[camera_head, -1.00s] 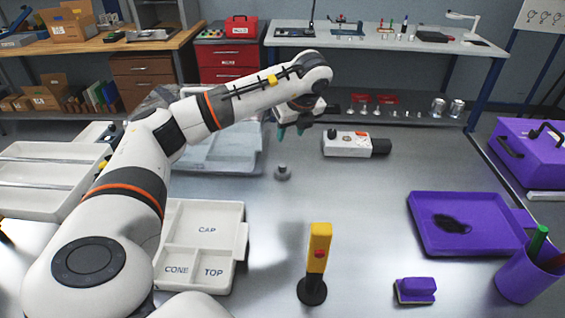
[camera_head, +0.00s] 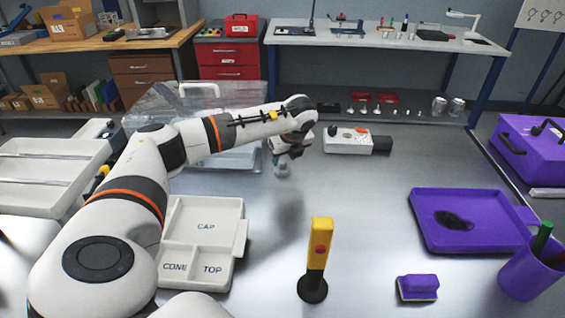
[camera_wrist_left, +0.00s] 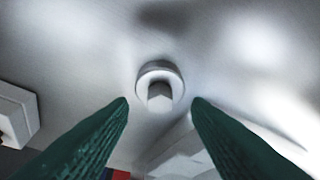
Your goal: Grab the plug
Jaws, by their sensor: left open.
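The plug (camera_head: 283,171) is a small grey piece standing on the metal table, partly hidden by my gripper in the head view. In the left wrist view the plug (camera_wrist_left: 160,86) shows as a round base with a raised centre, just beyond the two green fingertips. My left gripper (camera_head: 279,160) is at the plug, pointing down. In the wrist view the left gripper (camera_wrist_left: 160,103) is open, one finger to each side of the plug's line, with no contact visible. My right gripper is not in view.
A white sorting tray (camera_head: 206,245) lies at front left. A yellow post with a red button (camera_head: 319,250) stands at front centre. A white box with controls (camera_head: 347,141) lies behind the plug. A purple tray (camera_head: 470,240) and purple cup (camera_head: 527,276) are at right.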

